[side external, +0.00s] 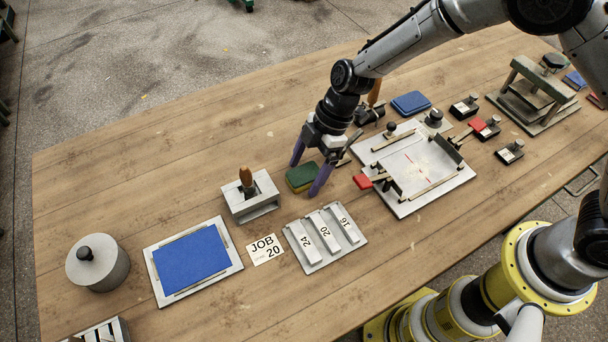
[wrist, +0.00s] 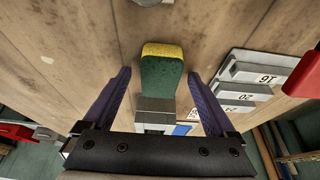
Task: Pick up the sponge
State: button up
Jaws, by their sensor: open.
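The sponge (side external: 300,177) lies on the wooden table, green on top with a yellow layer below. In the wrist view the sponge (wrist: 161,74) shows its green face and a yellow end, between the two purple fingers and ahead of them. My gripper (side external: 309,173) is open, with one purple finger on each side of the sponge in the side view. In the wrist view my gripper (wrist: 160,82) has a wide gap between its fingers and nothing is held. I cannot tell whether a finger touches the sponge.
A grey block holder with a wooden-handled tool (side external: 250,196) stands just left of the sponge. A tray of numbered blocks (side external: 325,238) lies in front. A grey board fixture (side external: 413,167) with a red block (side external: 362,182) is to the right.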

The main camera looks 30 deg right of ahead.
jog(key=c, duration=1.4)
jog(key=shift+r, duration=0.15)
jog(key=shift+r, duration=0.25)
notch_tip(320, 180, up, 2)
jog(key=shift+r, duration=0.1)
jog(key=s+d+r, duration=0.2)
jog(key=s+r, duration=0.1)
jog(key=s, duration=0.1)
jog(key=s+d+r, duration=0.6)
jog(key=s+r, duration=0.1)
jog(key=shift+s, duration=0.3)
